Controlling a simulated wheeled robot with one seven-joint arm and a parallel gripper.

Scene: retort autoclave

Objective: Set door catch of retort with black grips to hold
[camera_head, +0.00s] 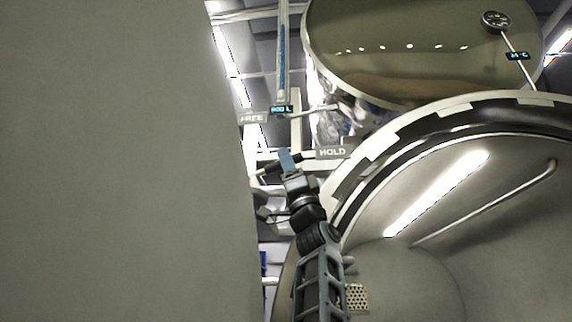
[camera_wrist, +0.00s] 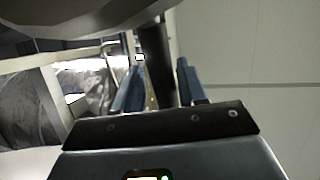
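The retort's door catch has a black grip, which shows in the head view (camera_head: 270,168) as a short dark bar left of the HOLD plate (camera_head: 332,152). The FREE plate (camera_head: 252,117) is higher and to the left. My gripper (camera_head: 287,160) is at the black grip, below and between the two plates. In the wrist view the black bar (camera_wrist: 157,60) runs between the two blue fingers of my gripper (camera_wrist: 160,82). The fingers stand close on either side; whether both press on it I cannot tell. The bar's lower end is hidden behind my gripper's body.
The open retort mouth (camera_head: 440,110) with its toothed rim fills the right. A large pale panel (camera_head: 120,160) fills the left, leaving a narrow gap for my arm. A round vessel (camera_head: 410,45) and a vertical blue gauge (camera_head: 282,55) are above.

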